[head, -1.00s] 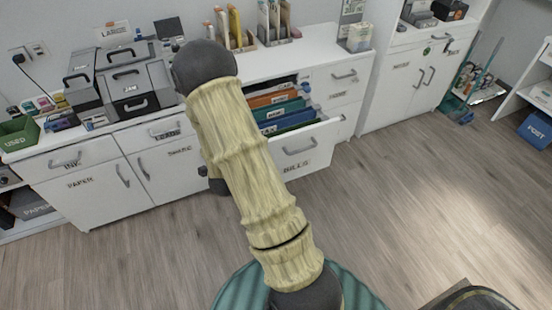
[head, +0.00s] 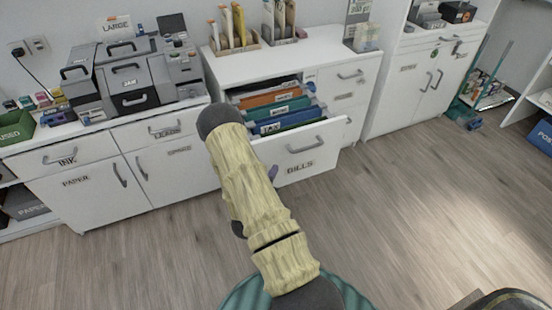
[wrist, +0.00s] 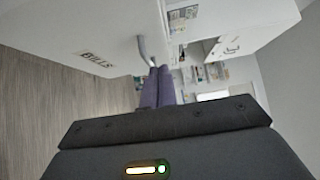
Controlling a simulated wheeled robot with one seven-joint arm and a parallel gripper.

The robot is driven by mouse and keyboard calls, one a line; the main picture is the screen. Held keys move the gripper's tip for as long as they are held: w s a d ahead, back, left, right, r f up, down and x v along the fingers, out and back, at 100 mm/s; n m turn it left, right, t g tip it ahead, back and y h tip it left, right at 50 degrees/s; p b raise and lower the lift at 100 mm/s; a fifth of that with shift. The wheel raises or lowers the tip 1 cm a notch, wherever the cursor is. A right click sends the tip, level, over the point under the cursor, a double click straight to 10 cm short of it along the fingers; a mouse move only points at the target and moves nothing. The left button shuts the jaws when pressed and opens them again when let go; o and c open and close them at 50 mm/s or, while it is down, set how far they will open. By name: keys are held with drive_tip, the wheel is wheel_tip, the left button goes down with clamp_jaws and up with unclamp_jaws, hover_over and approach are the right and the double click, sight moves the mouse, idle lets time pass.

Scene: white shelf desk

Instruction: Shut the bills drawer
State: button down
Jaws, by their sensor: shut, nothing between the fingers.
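The bills drawer (head: 318,155) is pulled open from the white desk, with a grey handle (head: 306,145) and a BILLS label on its front. Hanging folders (head: 283,112) in orange, blue and teal stand inside it. My gripper (head: 272,172) shows as a small purple tip near the left edge of the drawer front, mostly hidden behind my arm. In the wrist view its two purple fingers (wrist: 157,88) are together and empty. The drawer front (wrist: 95,35) and its handle (wrist: 146,50) lie just beyond them; contact cannot be told.
Closed cabinets with INK (head: 68,158) and PAPER labels stand at the left. Grey boxes (head: 130,85) and file holders (head: 235,30) sit on top. Another white cabinet (head: 425,75) stands at the right. The wood floor (head: 420,200) before the drawer is clear.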

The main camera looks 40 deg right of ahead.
approach(282, 139)
drive_tip(key=d, duration=0.4)
drive_tip(key=shift+w+d, duration=0.2)
drive_tip(key=shift+w, duration=0.25)
drive_tip(key=shift+w+d, duration=0.25)
drive_tip(key=shift+w, duration=0.2)
drive_tip(key=shift+w+d, duration=0.15)
drive_tip(key=shift+w, duration=0.5)
